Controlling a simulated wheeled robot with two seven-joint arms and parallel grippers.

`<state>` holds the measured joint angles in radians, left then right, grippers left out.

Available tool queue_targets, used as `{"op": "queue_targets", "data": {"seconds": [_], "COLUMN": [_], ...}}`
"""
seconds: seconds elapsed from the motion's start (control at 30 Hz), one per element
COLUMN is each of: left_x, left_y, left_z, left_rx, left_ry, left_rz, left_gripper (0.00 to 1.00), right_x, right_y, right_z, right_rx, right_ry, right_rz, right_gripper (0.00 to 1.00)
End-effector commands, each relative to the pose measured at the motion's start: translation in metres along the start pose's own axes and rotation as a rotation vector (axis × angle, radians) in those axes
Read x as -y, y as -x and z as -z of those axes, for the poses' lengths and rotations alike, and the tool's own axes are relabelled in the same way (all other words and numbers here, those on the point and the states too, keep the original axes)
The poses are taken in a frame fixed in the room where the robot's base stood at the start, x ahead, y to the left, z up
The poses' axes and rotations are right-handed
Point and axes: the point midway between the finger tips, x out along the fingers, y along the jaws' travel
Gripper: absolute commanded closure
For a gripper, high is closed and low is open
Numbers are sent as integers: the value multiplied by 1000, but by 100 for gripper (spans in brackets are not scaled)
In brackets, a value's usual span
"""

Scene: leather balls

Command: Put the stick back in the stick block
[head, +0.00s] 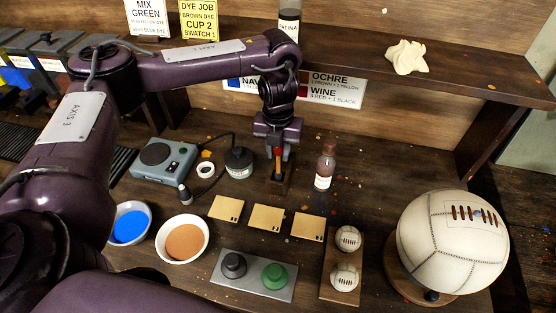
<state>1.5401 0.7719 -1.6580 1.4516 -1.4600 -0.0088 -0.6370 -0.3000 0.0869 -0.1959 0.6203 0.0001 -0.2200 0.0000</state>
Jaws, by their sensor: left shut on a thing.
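My left gripper (278,148) points down in the middle of the bench and is shut on the stick (278,163). The stick is thin, with a reddish-orange part between the fingers, and looks roughly upright. The dark wooden stick block (287,184) stands directly below. The stick's lower end is at the block, but I cannot tell whether it is in the hole or just above it. The fingers hide the stick's upper part. My right gripper is not in view.
A dark jar (239,162) stands left of the block and a brown bottle (325,167) stands right. Several tan swatches (267,217) lie in front. A large white ball (452,242) sits at right. Bowls of blue (130,225) and brown (185,241) stand front left.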

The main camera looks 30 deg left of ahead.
Motion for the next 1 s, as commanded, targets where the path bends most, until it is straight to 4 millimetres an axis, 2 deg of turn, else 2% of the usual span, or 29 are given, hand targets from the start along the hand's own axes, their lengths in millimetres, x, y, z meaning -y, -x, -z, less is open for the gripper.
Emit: {"op": "queue_targets", "data": {"seconds": [0.2, 0.3, 0.7, 0.73, 0.9, 1.0], "left_x": [0, 0, 0, 0, 0, 0], "left_y": [-31, -39, -43, -43, -42, -42], "left_z": [2, 1, 1, 1, 1, 1], "left_rx": [-5, -3, -1, -1, -1, -1], "left_ry": [2, 2, 1, 1, 1, 1], "left_rz": [0, -1, 0, 0, -1, -1], "left_gripper": [97, 97, 97, 73, 52, 52], "right_x": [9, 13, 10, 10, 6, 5], "right_y": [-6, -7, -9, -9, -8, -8], "right_z": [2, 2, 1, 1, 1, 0], "right_rx": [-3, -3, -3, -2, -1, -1], "right_ry": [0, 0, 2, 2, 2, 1], "right_rz": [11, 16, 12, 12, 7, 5], "right_gripper": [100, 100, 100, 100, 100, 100]}}
